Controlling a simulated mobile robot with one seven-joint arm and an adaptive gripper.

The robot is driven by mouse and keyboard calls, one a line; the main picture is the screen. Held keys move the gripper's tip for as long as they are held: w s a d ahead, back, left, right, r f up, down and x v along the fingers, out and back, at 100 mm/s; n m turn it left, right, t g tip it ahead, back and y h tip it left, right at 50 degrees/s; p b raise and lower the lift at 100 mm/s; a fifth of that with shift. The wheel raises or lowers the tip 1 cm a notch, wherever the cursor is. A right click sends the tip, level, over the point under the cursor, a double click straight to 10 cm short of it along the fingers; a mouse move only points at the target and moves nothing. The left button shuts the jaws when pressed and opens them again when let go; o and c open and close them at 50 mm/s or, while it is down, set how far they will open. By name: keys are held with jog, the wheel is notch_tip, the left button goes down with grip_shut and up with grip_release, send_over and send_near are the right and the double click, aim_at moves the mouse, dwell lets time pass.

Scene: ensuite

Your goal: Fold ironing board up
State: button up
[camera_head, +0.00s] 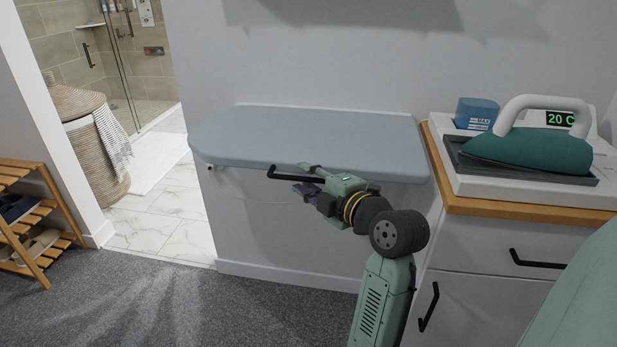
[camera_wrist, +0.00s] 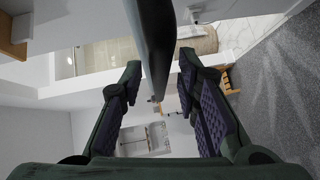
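The ironing board (camera_head: 310,140) has a pale blue-grey top and lies horizontal, folded out from the wall. A black bar handle (camera_head: 284,177) shows just below its front edge. My gripper (camera_head: 306,182) is at this front edge, pointing left, with its fingers spread apart close to the handle. In the wrist view, my open gripper (camera_wrist: 162,92) has dark padded fingers on either side of a dark, tapering shape. I cannot tell whether that shape is the handle or the board's edge. No firm grip on it shows.
A wooden shoe rack (camera_head: 38,220) stands at far left, a wicker basket (camera_head: 88,150) by the shower. Carpet (camera_head: 200,310) in front is clear.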

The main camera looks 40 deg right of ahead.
grip_shut()
dwell(0.3)
dwell(0.6)
